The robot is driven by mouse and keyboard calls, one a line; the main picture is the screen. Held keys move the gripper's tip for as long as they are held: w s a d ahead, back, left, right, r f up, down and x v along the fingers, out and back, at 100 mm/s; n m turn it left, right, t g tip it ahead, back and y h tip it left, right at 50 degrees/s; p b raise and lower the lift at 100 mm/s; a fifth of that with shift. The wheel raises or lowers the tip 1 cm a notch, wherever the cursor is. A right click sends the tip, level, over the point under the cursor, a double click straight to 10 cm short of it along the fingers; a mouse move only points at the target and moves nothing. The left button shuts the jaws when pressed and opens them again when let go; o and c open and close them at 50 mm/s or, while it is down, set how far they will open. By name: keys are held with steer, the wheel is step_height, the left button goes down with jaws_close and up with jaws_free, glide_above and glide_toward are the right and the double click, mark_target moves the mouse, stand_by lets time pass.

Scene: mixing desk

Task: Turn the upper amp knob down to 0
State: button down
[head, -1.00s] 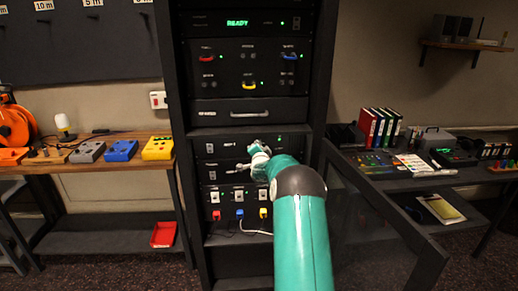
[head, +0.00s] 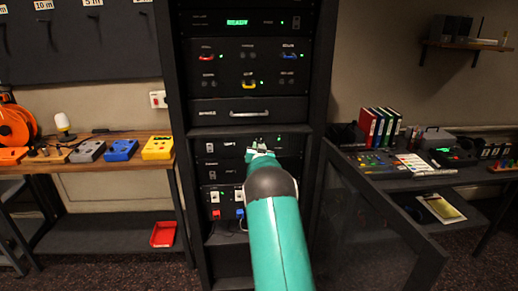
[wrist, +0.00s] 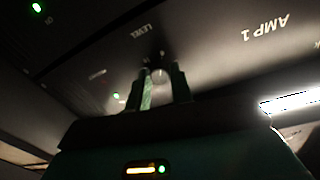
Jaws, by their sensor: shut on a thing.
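The upper amp (head: 218,150) is a dark rack panel in the middle of the rack, with a small green light at its right. In the wrist view its face (wrist: 215,55) appears upside down, with the labels AMP 1 and LEVEL. The pale round upper amp knob (wrist: 160,75) sits by the LEVEL label. My gripper (wrist: 161,82) has one finger on each side of the knob and is shut on it. In the head view my gripper (head: 258,150) is at the panel's front, and my arm hides the knob's details. The knob's exact setting cannot be read.
The lower amp (head: 212,171) is just below. A drawer with a handle (head: 249,113) is above. Switches and colored plugs (head: 214,205) are lower in the rack. An open rack door (head: 375,215) stands at the right. Side tables flank the rack.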

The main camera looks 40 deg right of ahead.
stand_by(0.4)
steer(key=c, duration=1.2)
jaws_free()
steer(key=shift+c, duration=0.2)
steer(key=v, duration=1.3)
steer(key=shift+s+a, duration=0.25)
steer(key=shift+s, duration=0.05)
steer(key=shift+s, duration=0.1)
